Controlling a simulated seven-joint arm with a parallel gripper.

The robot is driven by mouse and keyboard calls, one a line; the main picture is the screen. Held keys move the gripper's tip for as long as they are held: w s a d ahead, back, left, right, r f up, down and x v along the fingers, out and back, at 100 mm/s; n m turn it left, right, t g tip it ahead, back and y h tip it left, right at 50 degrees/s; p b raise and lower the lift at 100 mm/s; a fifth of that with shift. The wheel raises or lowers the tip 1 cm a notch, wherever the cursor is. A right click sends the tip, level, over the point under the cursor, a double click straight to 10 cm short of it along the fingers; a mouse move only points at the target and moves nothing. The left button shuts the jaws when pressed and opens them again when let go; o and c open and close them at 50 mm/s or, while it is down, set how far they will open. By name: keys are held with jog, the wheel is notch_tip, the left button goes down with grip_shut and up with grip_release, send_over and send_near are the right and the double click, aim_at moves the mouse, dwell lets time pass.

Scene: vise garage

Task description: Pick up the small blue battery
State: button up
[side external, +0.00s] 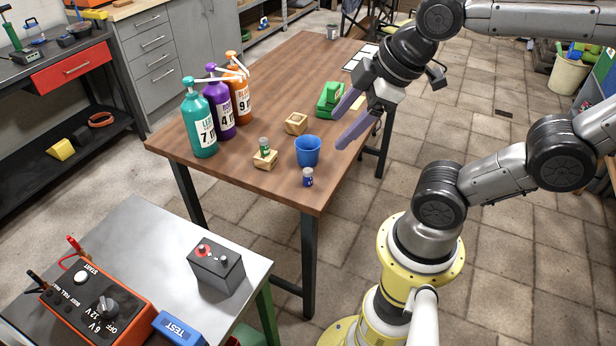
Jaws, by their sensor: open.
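The small blue battery (308,177) stands upright on the wooden table (235,186) near its front right corner, just in front of a blue cup (308,150). A small green battery (264,144) stands on a wooden block (265,160) to the left of the cup. My gripper (343,126) is open and empty, with its purple fingers apart. In the picture it is above and to the right of the blue battery and the cup, clear of both. Its exact height over the table is hard to tell.
Teal, purple and orange pump bottles (217,108) stand at the table's left. Another wooden block (296,123) and a green object (330,97) stand near the middle and right. A metal bench (160,245) in front holds a black car battery (215,268) and an orange charger (97,305).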

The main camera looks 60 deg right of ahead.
jog(key=w+d+n+g, duration=0.1)
jog(key=w+d+n, duration=0.1)
jog(key=w+n, duration=0.4)
jog(key=n+g, duration=0.5)
send_over(308, 170)
notch_tip(308, 170, down, 14)
notch_tip(308, 170, down, 7)
jog(key=shift+s+f, duration=0.1)
jog(key=shift+f, duration=3)
grip_shut()
